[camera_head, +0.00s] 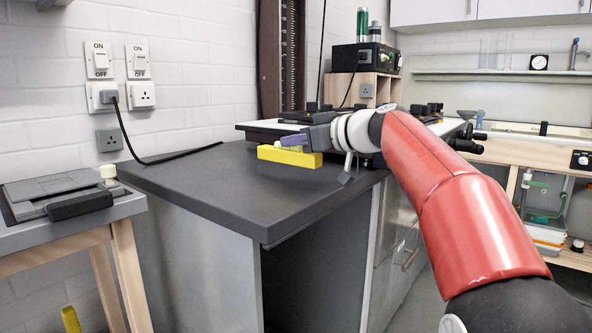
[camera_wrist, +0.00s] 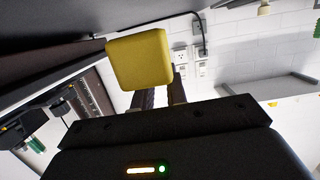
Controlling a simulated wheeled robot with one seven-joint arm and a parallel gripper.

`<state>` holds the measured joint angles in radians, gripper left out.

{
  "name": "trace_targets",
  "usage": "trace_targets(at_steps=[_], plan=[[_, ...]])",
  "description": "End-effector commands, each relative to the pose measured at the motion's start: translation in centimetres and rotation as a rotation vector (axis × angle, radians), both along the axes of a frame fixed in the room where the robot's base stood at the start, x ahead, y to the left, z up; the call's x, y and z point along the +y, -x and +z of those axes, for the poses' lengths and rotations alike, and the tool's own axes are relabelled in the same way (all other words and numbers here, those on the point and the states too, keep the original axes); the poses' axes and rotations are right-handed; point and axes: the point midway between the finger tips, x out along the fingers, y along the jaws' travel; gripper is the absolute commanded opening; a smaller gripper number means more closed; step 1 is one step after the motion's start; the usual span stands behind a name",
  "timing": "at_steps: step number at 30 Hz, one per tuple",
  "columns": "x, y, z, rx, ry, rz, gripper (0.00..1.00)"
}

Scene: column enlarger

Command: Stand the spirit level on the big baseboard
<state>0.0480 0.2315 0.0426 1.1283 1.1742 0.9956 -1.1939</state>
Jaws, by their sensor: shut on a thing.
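The yellow spirit level (camera_head: 290,156) is in my gripper, at the back of the dark bench top in the head view. It lies lengthwise just in front of the big baseboard (camera_head: 254,127), whose pale top shows behind my gripper. My gripper (camera_head: 301,141) reaches in from the right and is shut on the level. In the wrist view, the level's yellow end (camera_wrist: 138,59) shows beyond the dark fingers (camera_wrist: 160,96). I cannot tell whether the level touches the bench top. My arm hides part of the baseboard.
The enlarger column (camera_head: 291,55) rises behind the baseboard. A black cable (camera_head: 175,158) lies along the back of the dark bench (camera_head: 200,185), whose front and left are clear. A lower table (camera_head: 130,208) holding a flat grey easel (camera_head: 60,193) stands at left.

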Motion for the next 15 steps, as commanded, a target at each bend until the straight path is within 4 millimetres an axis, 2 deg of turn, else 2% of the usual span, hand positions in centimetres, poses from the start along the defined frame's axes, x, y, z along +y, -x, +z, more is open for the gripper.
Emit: trace_targets(at_steps=[9,15], plan=[[0.0,0.0,-3.6,0.001,-0.001,0.0,0.0],[0.0,0.0,-4.2,-0.002,-0.001,0.0,0.0]])
